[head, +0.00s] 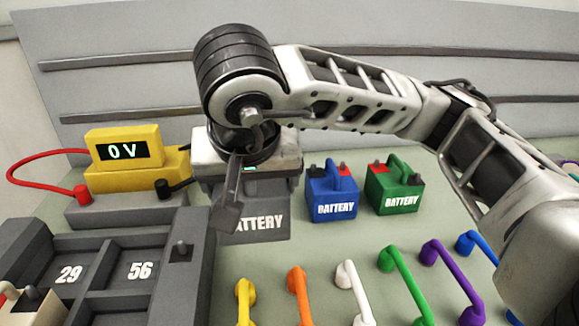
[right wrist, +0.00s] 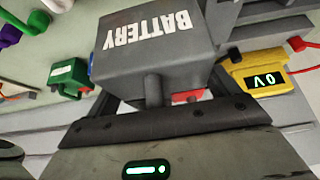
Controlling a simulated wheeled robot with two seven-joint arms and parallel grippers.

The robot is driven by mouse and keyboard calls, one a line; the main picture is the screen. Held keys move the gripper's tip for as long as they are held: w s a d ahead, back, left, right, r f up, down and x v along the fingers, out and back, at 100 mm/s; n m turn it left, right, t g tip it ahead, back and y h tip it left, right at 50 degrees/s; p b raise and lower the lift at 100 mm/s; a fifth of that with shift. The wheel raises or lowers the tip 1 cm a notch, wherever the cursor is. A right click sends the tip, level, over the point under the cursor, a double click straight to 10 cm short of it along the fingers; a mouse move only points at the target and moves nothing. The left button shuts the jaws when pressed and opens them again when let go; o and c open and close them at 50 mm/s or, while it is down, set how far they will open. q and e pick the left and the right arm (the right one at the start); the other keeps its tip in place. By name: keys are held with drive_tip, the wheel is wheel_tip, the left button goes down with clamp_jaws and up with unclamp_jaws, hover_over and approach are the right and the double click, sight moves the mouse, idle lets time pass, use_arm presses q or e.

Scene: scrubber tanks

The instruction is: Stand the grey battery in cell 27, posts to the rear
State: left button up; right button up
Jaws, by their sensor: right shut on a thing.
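The grey battery (head: 262,222) is held upright in my right gripper (head: 243,190), just right of the grey cell rack (head: 196,270). Its lettering faces the head camera, partly covered by a finger. In the right wrist view the battery (right wrist: 165,58) sits between the fingers, with a red post showing on its top near the palm. Its other post and any gap beneath it are unclear. The rack shows cells marked 29 and 56. No cell marked 27 is readable. My left gripper is not in view.
A yellow meter (head: 125,150) reading 0 V stands behind the rack. A blue battery (head: 331,198) and a green battery (head: 394,190) stand to the right. Several coloured handle-like leads, including a yellow one (head: 244,300), line the front. A light-topped object (head: 28,305) occupies the rack's near-left corner.

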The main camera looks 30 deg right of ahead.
drive_tip(key=shift+w+d+f+p, duration=0.1)
drive_tip(key=shift+w+d+f, duration=0.8)
drive_tip(key=shift+w+f, duration=1.15)
drive_tip(key=shift+w+d+f+p, duration=0.1)
drive_tip(key=shift+w+d+f, duration=0.8)
drive_tip(key=shift+w+f, duration=1.15)
drive_tip(key=shift+w+d+f+p, duration=0.1)
drive_tip(key=shift+w+d+f, duration=0.8)
drive_tip(key=shift+w+f, duration=1.15)
drive_tip(key=shift+f, duration=0.15)
drive_tip(key=o, duration=1.7)
drive_tip(key=shift+s+f, duration=0.15)
drive_tip(key=shift+f, duration=0.1)
drive_tip(key=shift+o, duration=0.7)
drive_tip(key=shift+r, duration=0.1)
